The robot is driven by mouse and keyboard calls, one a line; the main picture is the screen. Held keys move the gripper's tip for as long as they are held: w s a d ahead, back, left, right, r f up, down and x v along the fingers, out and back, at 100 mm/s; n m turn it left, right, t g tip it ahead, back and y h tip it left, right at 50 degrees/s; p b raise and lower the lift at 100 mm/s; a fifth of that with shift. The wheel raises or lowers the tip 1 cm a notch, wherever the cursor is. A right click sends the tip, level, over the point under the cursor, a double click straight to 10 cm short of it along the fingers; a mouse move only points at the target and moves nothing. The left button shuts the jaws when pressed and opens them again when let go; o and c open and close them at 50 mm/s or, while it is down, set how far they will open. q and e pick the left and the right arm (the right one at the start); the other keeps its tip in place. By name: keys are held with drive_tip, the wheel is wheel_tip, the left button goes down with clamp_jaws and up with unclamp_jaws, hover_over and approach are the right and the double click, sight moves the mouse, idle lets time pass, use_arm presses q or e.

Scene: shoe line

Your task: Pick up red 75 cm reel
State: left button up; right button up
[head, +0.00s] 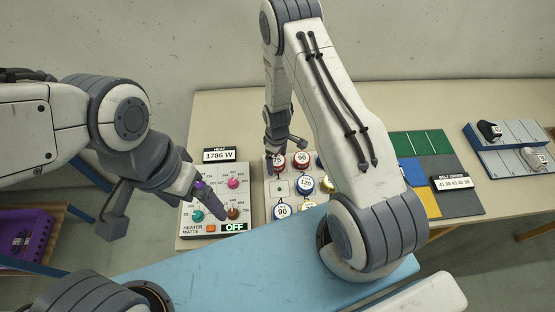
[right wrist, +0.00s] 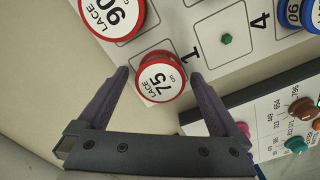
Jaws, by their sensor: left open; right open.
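The red 75 cm reel (right wrist: 160,76) stands on the white board in the right wrist view, its label reading LACE 75 cm. It lies between the two fingertips of my right gripper (right wrist: 160,74), which is open around it and not closed on it. In the head view my right gripper (head: 285,147) is over the back left of the reel board (head: 268,203), and partly hides a red reel (head: 279,163) there. My left gripper (head: 199,192) is open and empty over the heater panel.
A red 90 reel (head: 302,160) is close beside the 75 reel. The heater panel (head: 237,196) with knobs is to the left. Coloured mats (head: 458,202) and shoes (head: 535,158) are at the right.

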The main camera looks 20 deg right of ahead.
drive_tip(key=shift+f, duration=0.3)
drive_tip(key=shift+c, duration=0.3)
drive_tip(key=c, duration=1.3)
drive_tip(key=shift+r, duration=0.2)
